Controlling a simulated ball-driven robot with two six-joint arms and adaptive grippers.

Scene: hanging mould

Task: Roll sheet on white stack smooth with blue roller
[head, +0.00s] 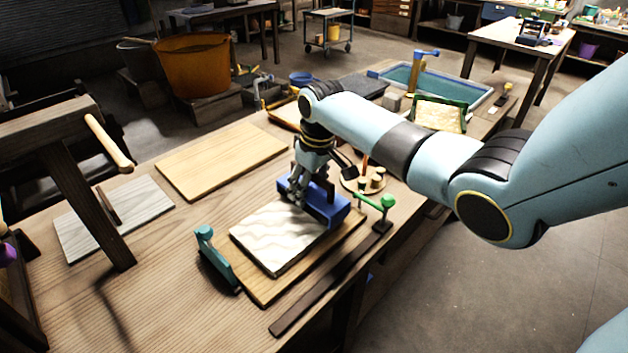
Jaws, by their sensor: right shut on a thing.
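The white stack with a wavy-patterned sheet on top (270,237) lies on a wooden board on the bench, near the middle of the head view. The blue roller (330,208) is at the stack's far right edge. My right gripper (302,192) is shut on the roller from above. The gripper hides part of the roller, and I cannot tell whether the roller touches the sheet. My left gripper is not in view.
A dark strip (325,288) lies along the front edge. A bare wooden board (222,160) lies behind left. A wooden frame (75,180) rises at far left.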

